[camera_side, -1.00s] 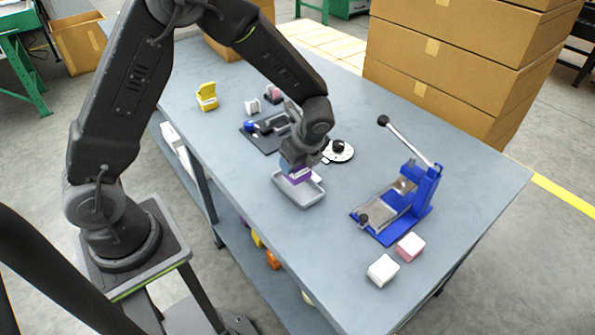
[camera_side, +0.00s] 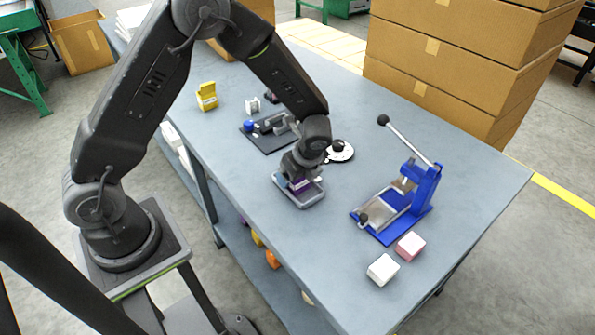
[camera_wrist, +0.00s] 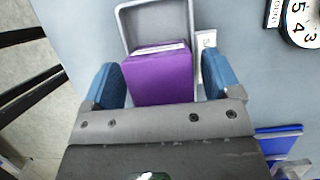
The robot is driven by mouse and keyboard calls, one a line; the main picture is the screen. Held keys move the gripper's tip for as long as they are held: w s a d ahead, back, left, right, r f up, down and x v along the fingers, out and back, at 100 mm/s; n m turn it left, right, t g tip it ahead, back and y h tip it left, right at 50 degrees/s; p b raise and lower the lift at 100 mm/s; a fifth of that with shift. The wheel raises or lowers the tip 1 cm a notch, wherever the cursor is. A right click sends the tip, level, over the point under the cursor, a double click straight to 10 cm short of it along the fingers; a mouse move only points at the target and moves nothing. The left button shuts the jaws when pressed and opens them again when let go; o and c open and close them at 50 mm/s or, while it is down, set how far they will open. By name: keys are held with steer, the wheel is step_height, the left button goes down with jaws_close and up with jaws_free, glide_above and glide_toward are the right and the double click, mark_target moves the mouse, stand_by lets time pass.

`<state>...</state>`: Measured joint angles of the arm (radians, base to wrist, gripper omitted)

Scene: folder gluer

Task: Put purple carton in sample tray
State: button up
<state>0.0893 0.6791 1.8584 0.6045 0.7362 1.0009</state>
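The purple carton (camera_side: 299,186) is down inside the grey sample tray (camera_side: 304,202), under my gripper (camera_side: 297,178). In the wrist view the carton (camera_wrist: 158,78) lies between the two blue fingers of my gripper (camera_wrist: 162,75). A narrow gap shows between the carton and the right finger; the left finger is close beside the carton. The fingers look open. The tray's far rim (camera_wrist: 152,5) shows beyond the carton. The carton's underside is hidden, so its contact with the tray floor cannot be seen.
A blue lever press (camera_side: 400,205) stands to the right, with a pink carton (camera_side: 410,246) and a white carton (camera_side: 383,269) in front. A round dial (camera_side: 340,151) is just behind the tray. A dark fixture (camera_side: 268,134) and a yellow holder (camera_side: 207,96) stand farther back. The table's front is clear.

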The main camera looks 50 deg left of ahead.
steer(key=shift+r, duration=0.1)
steer(key=v, duration=1.2)
steer(key=s+r+n+t+h, duration=0.2)
steer(key=s+r+n, duration=0.5)
steer(key=s+n, duration=0.2)
steer(key=s+r+n+t+h, duration=0.2)
steer(key=s+r+n+t, duration=0.1)
steer(key=s+r+n, duration=0.5)
steer(key=s+n, duration=0.1)
steer(key=s, duration=0.1)
steer(key=shift+s+a+t, duration=0.3)
steer(key=shift+s, duration=0.05)
stand_by(0.8)
